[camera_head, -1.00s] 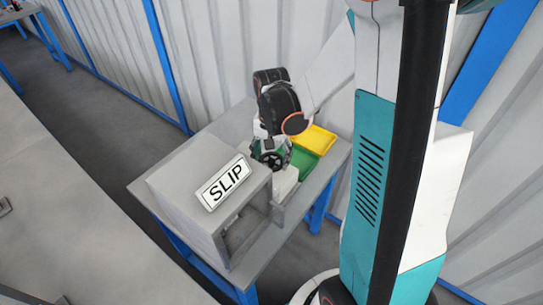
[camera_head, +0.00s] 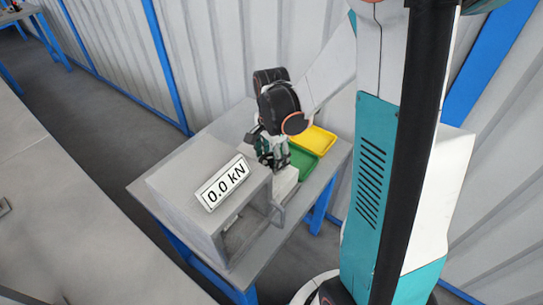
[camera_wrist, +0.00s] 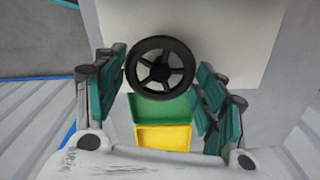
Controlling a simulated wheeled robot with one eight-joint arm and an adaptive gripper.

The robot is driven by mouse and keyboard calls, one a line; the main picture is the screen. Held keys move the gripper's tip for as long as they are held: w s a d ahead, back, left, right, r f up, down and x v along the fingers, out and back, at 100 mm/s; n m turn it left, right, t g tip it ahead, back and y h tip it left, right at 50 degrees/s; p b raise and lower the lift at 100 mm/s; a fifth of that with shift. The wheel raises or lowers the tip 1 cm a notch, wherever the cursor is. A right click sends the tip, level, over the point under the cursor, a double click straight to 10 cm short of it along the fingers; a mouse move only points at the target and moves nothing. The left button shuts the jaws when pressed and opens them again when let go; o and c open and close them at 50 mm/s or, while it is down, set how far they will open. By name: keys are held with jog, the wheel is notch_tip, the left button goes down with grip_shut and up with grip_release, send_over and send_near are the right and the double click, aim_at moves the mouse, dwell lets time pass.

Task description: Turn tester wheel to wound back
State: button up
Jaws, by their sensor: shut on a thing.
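The tester (camera_head: 185,205) is a grey box on a table, with a tilted display (camera_head: 222,183) on top reading "0.0 kN". The black spoked tester wheel (camera_wrist: 160,70) shows upright in the wrist view, in front of a pale panel. My gripper (camera_wrist: 160,76) has its teal-padded fingers at the wheel's left and right rim, shut on it. Exact finger contact at the rim is hard to see.
A green bin (camera_head: 302,159) and a yellow bin (camera_head: 316,139) stand on the table just right of my gripper. A corrugated wall (camera_head: 225,60) rises behind.

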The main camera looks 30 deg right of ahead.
aim_at(271, 161)
dwell(0.4)
jog(key=o, duration=1.1)
jog(key=shift+c, duration=0.2)
notch_tip(271, 161, up, 12)
jog(key=shift+a, duration=0.1)
jog(key=s+a+r+n+t, duration=0.1)
jog(key=s+a+n+t, duration=0.1)
jog(key=n, duration=0.3)
jog(key=s+a+r+n+t, duration=0.2)
jog(key=s+a+n, duration=0.2)
jog(key=s, duration=0.1)
jog(key=s+a+r+n+t, duration=0.2)
jog(key=s+a+n, duration=0.1)
jog(key=n, duration=0.2)
jog(key=shift+s+a+r+n, duration=0.15)
jog(key=shift+a+r+n, duration=0.05)
jog(key=shift+r+n, duration=0.1)
jog(key=shift+s+a+f+n+t, duration=0.15)
jog(key=shift+s+n+t, duration=0.15)
jog(key=shift+n, duration=0.2)
jog(key=shift+s+a+f+n+t, duration=0.15)
jog(key=shift+s+n+t, duration=0.15)
jog(key=shift+n, duration=0.2)
